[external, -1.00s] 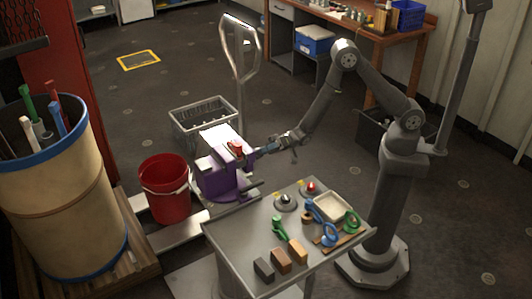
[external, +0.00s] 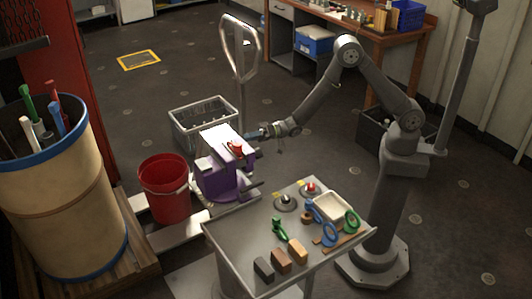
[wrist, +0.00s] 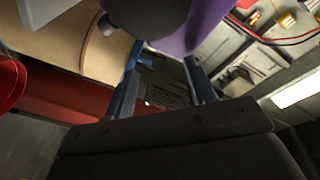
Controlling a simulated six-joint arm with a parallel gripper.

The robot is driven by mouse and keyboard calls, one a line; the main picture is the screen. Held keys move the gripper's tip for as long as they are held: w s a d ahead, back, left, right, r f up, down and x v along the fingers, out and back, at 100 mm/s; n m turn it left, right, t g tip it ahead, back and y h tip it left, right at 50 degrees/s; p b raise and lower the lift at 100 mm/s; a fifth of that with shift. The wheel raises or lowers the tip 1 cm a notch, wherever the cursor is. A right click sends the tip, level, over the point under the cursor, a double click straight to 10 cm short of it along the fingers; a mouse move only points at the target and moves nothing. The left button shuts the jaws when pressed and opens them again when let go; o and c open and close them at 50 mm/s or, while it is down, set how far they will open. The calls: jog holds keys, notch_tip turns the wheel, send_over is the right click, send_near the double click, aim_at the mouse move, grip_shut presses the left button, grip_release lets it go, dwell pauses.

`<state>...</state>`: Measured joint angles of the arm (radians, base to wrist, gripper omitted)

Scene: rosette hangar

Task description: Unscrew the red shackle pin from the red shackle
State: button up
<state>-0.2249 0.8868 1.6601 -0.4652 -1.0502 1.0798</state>
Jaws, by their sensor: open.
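The red shackle (external: 236,147) sits at the jaws of the purple vise (external: 217,180), on the side facing the arm. Its red pin is too small to tell apart from it in the external view. My gripper (external: 252,135) is open, level with the top of the vise and just behind and to the right of the shackle, apart from it. In the wrist view, the blue fingers of my gripper (wrist: 163,82) are spread with nothing between them. A purple part of the vise (wrist: 207,22) shows above them. The shackle cannot be made out there.
The metal table (external: 235,232) in front holds green (external: 279,229) and blue (external: 330,234) shackles, several blocks, two domed pieces and a cream tray (external: 345,214). A red bucket (external: 165,190) stands left of the vise, a grey crate (external: 203,112) behind it.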

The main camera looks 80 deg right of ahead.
jog(key=w+d+r+m+h, duration=0.1)
jog(key=w+m+h, duration=0.2)
jog(key=w, duration=0.4)
jog(key=w+r+m+h, duration=0.2)
jog(key=w+m+h, duration=0.1)
jog(key=w, duration=0.3)
notch_tip(320, 180, up, 22)
jog(key=m+g+h, duration=0.1)
jog(key=m+g, duration=0.9)
jog(key=g, duration=0.5)
send_over(238, 144)
jog(key=d, duration=0.5)
jog(key=x, duration=1.7)
jog(key=shift+w+d+f, duration=0.15)
jog(key=shift+d+f, duration=0.1)
jog(key=shift+d, duration=0.05)
